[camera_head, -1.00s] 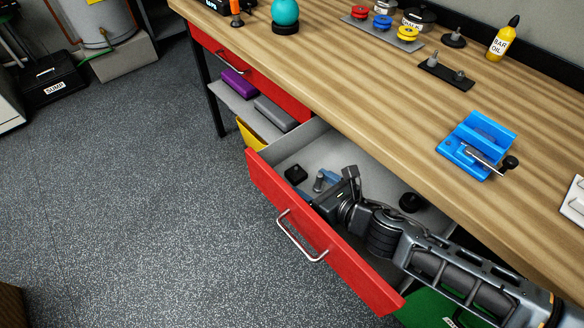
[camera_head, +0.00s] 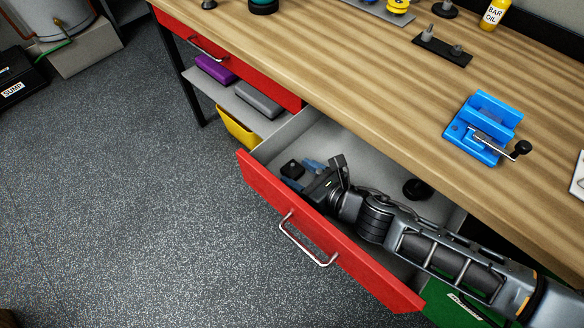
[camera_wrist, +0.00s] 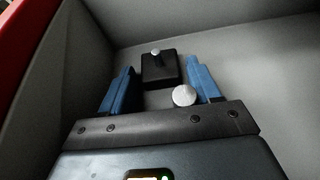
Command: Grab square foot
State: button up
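The square foot (camera_head: 292,169) is a small black square block in the open red drawer. In the wrist view the square foot (camera_wrist: 159,72) shows a short post with a grey top. My gripper (camera_head: 302,173) reaches into the drawer beside it, blue fingers apart. In the wrist view the block lies between and slightly beyond the fingertips of my gripper (camera_wrist: 161,76), with gaps on both sides. A round grey knob (camera_wrist: 184,96) shows nearer the palm, between the fingers; its lower part is hidden. In the head view my gripper hides part of the drawer floor.
The red drawer front (camera_head: 325,240) and grey drawer walls (camera_head: 290,135) enclose my gripper. A round black foot (camera_head: 417,189) lies farther right in the drawer. The wooden bench top (camera_head: 370,95) overhangs the drawer's back, with a blue vise (camera_head: 484,126) on it.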

jog(key=c, duration=0.8)
jog(key=shift+r, duration=0.1)
